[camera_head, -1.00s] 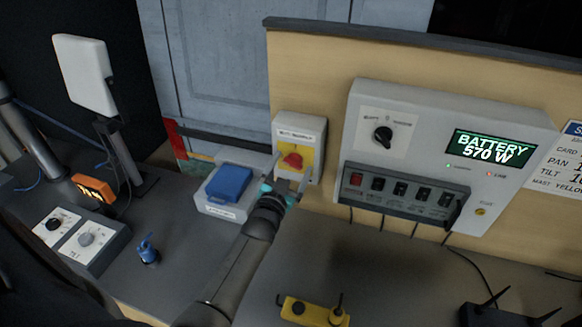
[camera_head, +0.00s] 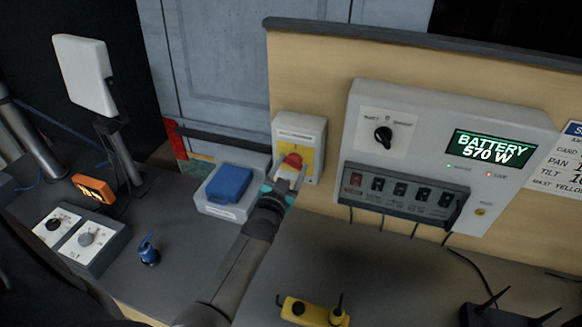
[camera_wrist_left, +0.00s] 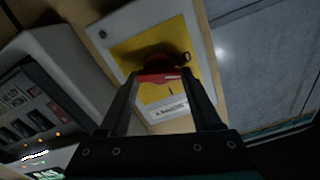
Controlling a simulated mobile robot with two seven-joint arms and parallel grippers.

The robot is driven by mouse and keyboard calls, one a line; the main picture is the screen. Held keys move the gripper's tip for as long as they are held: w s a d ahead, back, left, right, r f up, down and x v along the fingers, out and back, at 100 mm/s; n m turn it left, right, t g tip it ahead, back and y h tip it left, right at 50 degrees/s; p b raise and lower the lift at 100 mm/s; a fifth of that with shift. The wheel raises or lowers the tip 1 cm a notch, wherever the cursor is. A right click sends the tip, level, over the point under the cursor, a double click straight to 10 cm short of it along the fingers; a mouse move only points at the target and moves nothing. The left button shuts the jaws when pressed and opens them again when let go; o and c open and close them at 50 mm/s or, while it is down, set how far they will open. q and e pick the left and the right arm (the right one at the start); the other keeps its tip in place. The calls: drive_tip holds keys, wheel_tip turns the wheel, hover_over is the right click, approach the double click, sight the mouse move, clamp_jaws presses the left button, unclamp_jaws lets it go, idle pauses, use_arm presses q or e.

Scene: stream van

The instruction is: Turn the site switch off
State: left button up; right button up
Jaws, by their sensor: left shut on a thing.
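The site switch is a pale box (camera_head: 314,135) on the wooden panel, with a yellow plate and a red rotary knob (camera_head: 292,160). In the left wrist view the red knob (camera_wrist_left: 158,77) sits between the two fingertips, in front of the yellow plate (camera_wrist_left: 182,42). My left gripper (camera_head: 288,172) is at the switch, shut on the red knob. The fingers and wrist hide the lower part of the switch in the head view. My right gripper is not in view.
A power panel (camera_head: 412,110) with rocker switches and a lit "BATTERY 570 W" display is right of the switch. A yellow control (camera_head: 313,312) and a black antenna unit (camera_head: 490,315) lie on the counter.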

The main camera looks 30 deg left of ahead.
use_arm(q)
drive_tip(key=shift+n+p, duration=0.3)
drive_tip(key=shift+n, duration=1.7)
drive_tip(key=o, duration=1.4)
drive_tip(key=shift+s, duration=0.15)
drive_tip(key=v, duration=1.5)
drive_tip(key=shift+d, duration=0.1)
